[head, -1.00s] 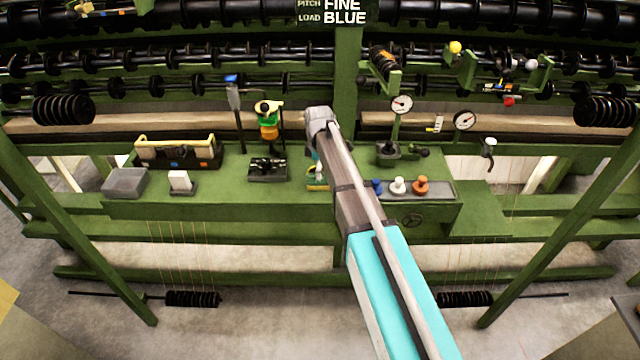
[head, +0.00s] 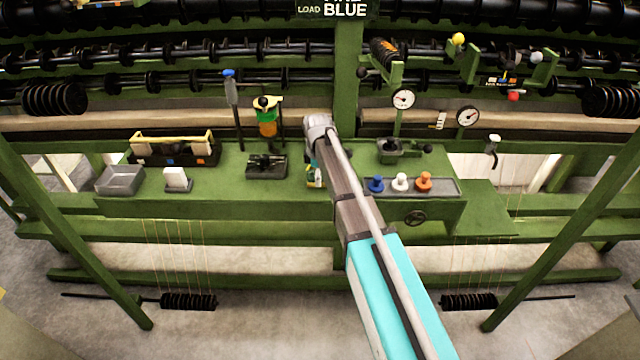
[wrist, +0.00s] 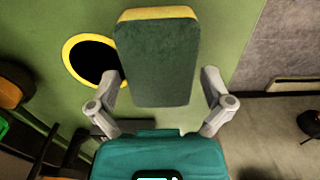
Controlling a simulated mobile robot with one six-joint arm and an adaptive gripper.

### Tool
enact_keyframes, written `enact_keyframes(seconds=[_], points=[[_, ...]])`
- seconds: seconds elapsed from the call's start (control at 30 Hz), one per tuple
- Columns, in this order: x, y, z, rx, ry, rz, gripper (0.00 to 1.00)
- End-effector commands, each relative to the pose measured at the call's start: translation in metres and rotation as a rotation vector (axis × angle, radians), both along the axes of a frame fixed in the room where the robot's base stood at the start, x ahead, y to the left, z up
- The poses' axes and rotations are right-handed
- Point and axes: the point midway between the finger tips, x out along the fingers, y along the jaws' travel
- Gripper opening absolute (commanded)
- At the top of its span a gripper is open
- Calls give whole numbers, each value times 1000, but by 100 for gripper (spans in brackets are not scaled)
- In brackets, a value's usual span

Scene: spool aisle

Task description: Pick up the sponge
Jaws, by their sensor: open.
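The sponge (wrist: 157,62) shows in the wrist view as a dark green block with a yellow layer along its far edge. It lies between the two spread fingers of my gripper (wrist: 160,84), with a gap on the left and right. My gripper is open. In the head view my gripper (head: 313,165) is over the green bench, partly hidden by my arm.
A yellow ring with a dark centre (wrist: 92,58) lies just left of the sponge. On the green bench (head: 220,205) stand a black fixture (head: 267,166), a grey tray (head: 120,180) and several pegs (head: 400,182) on a plate. Upright tools (head: 267,120) stand behind.

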Motion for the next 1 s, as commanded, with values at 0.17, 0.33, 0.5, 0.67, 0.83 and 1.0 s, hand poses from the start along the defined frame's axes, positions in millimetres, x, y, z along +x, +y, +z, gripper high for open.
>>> enact_keyframes(seconds=[0.17,0.33,0.5,0.67,0.83,1.0], points=[[0,0,-6,0,0,0,100],[0,0,-5,0,0,0,100],[0,0,-5,0,0,0,100],[0,0,-5,0,0,0,100],[0,0,-5,0,0,0,81],[0,0,-5,0,0,0,63]])
